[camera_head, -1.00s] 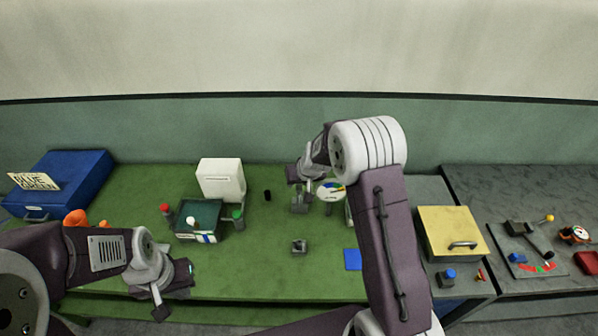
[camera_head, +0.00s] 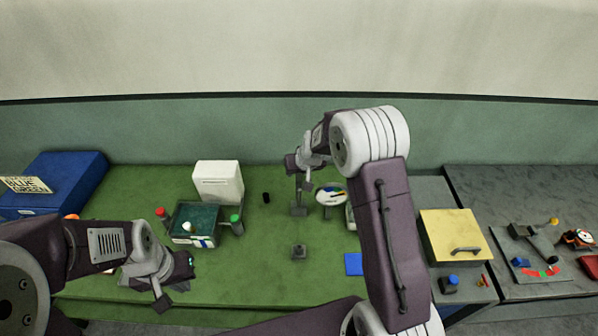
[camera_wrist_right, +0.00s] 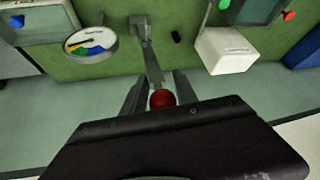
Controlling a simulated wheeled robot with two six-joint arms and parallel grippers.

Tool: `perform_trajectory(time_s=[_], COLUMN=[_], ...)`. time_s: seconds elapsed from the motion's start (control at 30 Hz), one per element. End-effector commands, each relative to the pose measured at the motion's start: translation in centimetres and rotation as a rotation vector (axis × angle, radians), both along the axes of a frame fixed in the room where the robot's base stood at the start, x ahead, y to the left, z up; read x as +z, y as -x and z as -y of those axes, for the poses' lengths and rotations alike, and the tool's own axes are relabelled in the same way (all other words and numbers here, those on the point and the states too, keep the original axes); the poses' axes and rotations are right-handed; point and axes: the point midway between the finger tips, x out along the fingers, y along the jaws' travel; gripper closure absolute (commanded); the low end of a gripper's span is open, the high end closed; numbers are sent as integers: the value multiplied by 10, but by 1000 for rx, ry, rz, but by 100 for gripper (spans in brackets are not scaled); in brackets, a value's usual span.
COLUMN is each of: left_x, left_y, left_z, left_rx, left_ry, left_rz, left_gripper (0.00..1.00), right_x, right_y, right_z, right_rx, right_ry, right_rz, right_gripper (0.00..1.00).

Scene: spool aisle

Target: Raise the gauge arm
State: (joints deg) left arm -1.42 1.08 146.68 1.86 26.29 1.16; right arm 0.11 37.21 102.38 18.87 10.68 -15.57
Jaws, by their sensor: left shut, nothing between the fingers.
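A slim grey lever (camera_wrist_right: 152,65) with a red knob (camera_wrist_right: 162,98) stands beside a round coloured dial (camera_wrist_right: 90,42) in the right wrist view. The lever's base (camera_head: 299,210) and the dial (camera_head: 330,194) also show in the head view. My right gripper (camera_wrist_right: 162,78) has a finger on each side of the lever by the knob; whether they press on it I cannot tell. It also shows in the head view (camera_head: 305,180). A second lever with a yellow knob (camera_head: 554,221) is at the far right. My left gripper (camera_head: 176,285) is shut and empty over the bench's front left.
The green bench (camera_head: 240,265) holds a white box (camera_head: 218,181), a dark green box (camera_head: 195,222) with red and green knobs, a small grey block (camera_head: 299,252) and a blue pad (camera_head: 353,264). A blue case (camera_head: 75,180) stands left, a yellow lidded box (camera_head: 453,235) right.

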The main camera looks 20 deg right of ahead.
Motion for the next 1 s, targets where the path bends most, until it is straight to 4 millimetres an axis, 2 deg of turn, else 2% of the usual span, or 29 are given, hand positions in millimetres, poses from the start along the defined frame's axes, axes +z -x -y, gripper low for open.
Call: perform_trajectory(time_s=[0.37,0.47,0.77,1.0], left_x=[0,-2,-12,-13], left_y=[0,0,0,0], left_z=[0,0,0,0], left_rx=[0,0,0,0], left_ry=[0,0,0,0], left_rz=[0,0,0,0], left_gripper=[100,100,100,100], right_x=[2,14,67,79], right_y=[1,6,37,45], right_z=[0,0,2,2], right_rx=[1,2,3,2], right_ry=[1,0,2,2], right_rz=[1,3,5,0], right_gripper=[50,50,50,50])
